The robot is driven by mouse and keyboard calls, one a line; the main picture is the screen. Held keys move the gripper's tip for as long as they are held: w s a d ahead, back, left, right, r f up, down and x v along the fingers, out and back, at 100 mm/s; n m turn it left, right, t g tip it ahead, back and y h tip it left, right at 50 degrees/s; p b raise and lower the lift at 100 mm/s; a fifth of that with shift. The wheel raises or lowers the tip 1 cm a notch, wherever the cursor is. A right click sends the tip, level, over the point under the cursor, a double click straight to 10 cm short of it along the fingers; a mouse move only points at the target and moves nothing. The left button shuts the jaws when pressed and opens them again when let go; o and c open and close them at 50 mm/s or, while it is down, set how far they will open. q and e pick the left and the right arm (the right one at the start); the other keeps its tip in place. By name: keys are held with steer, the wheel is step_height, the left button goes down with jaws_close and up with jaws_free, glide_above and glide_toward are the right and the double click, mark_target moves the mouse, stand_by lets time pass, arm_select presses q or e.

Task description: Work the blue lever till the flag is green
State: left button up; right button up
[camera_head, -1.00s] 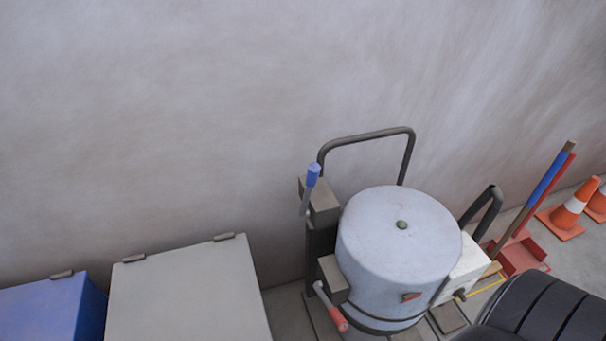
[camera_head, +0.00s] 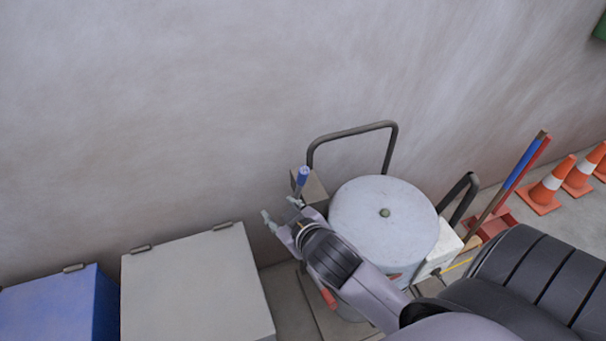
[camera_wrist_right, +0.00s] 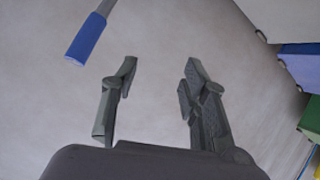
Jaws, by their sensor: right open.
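The blue lever (camera_head: 302,176) stands up at the left side of the light blue round drum (camera_head: 385,215) of the machine. My right gripper (camera_head: 280,209) is open and empty, just left of and below the lever's blue grip in the head view. In the right wrist view the blue lever (camera_wrist_right: 87,38) shows at the upper left, outside the open fingers (camera_wrist_right: 158,80) and apart from them. A red-handled lever (camera_head: 328,298) is partly hidden behind my right arm. I see no flag that I can make out clearly. My left gripper is not in view.
A grey lidded box (camera_head: 195,285) and a blue box (camera_head: 60,305) stand left of the machine. A dark tube handle (camera_head: 352,130) rises behind the drum. A broom (camera_head: 520,175), red dustpan and orange cones (camera_head: 546,186) stand at the right. The wall is close behind.

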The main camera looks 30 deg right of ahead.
steer(key=w+a+r+n+t+y, duration=0.25)
steer(key=w+r+t, duration=0.2)
steer(key=r, duration=0.45)
steer(key=w+a+r+n+t+y, duration=0.25)
steer(key=w+r+t, duration=0.2)
steer(key=r, duration=0.45)
steer(key=s+a+r+n+g+y, duration=0.2)
steer(key=a+r+n+g+y, duration=0.2)
steer(key=a+n+g+y, duration=0.45)
steer(key=s+a+r+n+g+y, duration=0.1)
steer(key=a+r+n+g+y, duration=0.3)
steer(key=n+y, duration=0.55)
steer(key=n+g+h, duration=0.6)
steer(key=g+h, duration=0.2)
steer(key=h, duration=1.3)
glide_toward(303, 180)
steer(key=f+p, duration=0.1)
steer(key=f, duration=0.2)
steer(key=f+p, duration=0.2)
steer(key=f, duration=0.2)
steer(key=w+f+p, duration=0.1)
steer(key=f, duration=0.3)
steer(key=shift+a+p, duration=0.2)
steer(key=shift+p, duration=0.1)
steer(key=shift+c, duration=0.2)
